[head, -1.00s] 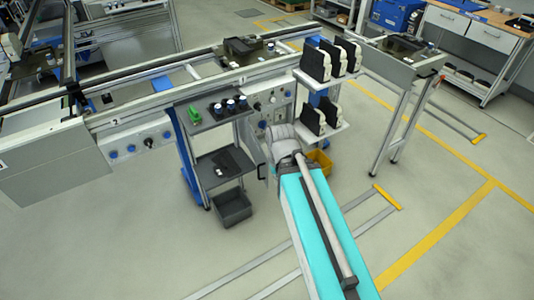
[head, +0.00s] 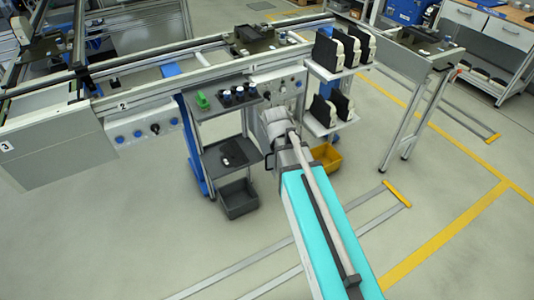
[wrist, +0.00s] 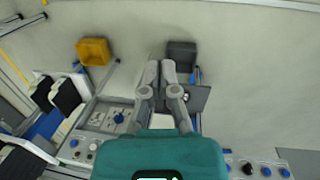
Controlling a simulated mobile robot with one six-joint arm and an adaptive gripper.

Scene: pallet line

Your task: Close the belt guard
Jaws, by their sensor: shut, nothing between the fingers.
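The conveyor line (head: 147,96) runs across the upper left of the head view, with knobbed control panels (head: 146,131) on its front. I cannot pick out the belt guard for certain in either view. My gripper (wrist: 161,64) shows in the wrist view with its two fingers together and nothing between them.
The shelf cart (head: 224,158) carries a green part and dark cylinders, with the grey bin (head: 238,198) low down. A white rack (head: 327,129) with black-and-white parts stands right of my arm, above the yellow bin (head: 326,155). The floor (head: 110,235) at front left is clear.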

